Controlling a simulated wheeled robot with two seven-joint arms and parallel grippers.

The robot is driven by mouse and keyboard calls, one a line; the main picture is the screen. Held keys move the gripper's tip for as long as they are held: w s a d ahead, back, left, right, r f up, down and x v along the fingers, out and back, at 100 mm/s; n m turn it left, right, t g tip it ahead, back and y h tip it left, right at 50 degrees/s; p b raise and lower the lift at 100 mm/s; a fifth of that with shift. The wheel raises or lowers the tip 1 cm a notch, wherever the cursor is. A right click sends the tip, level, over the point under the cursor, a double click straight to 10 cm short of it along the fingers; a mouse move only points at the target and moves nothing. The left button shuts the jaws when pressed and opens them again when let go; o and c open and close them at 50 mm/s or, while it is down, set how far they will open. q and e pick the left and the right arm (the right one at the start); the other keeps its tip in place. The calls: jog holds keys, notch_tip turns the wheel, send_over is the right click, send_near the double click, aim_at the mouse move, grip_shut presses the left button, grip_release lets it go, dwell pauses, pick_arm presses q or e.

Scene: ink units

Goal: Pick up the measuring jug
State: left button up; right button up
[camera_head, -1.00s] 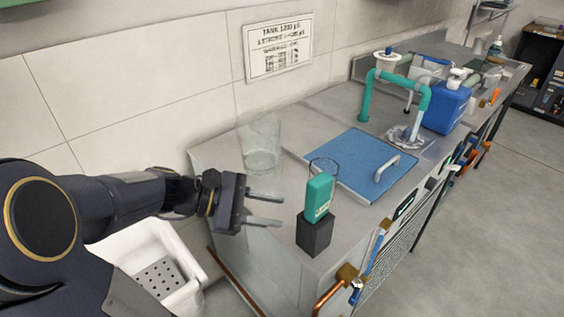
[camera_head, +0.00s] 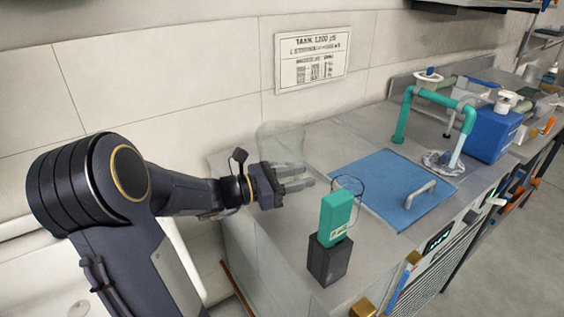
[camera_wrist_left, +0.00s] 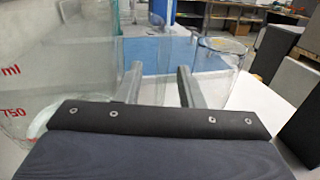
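The measuring jug (camera_head: 280,143) is clear and stands on the grey worktop near its left end, by the wall. In the left wrist view the jug (camera_wrist_left: 60,75) fills the left side, with red "ml" and "750" marks. My left gripper (camera_head: 306,178) is in front of the jug in the head view and overlaps its lower part. In the wrist view its two fingers (camera_wrist_left: 160,85) are apart, just right of the jug's body. Clear material shows around the fingers; I cannot tell whether any of it lies between them. My right gripper is not in view.
A blue panel (camera_head: 385,187) with a handle lies to the right, then a teal pipe (camera_head: 408,115) and a blue container (camera_head: 492,133).

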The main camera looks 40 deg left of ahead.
pick_arm(q)
grip_shut()
jog(key=shift+r, duration=0.15)
dwell(0.5)
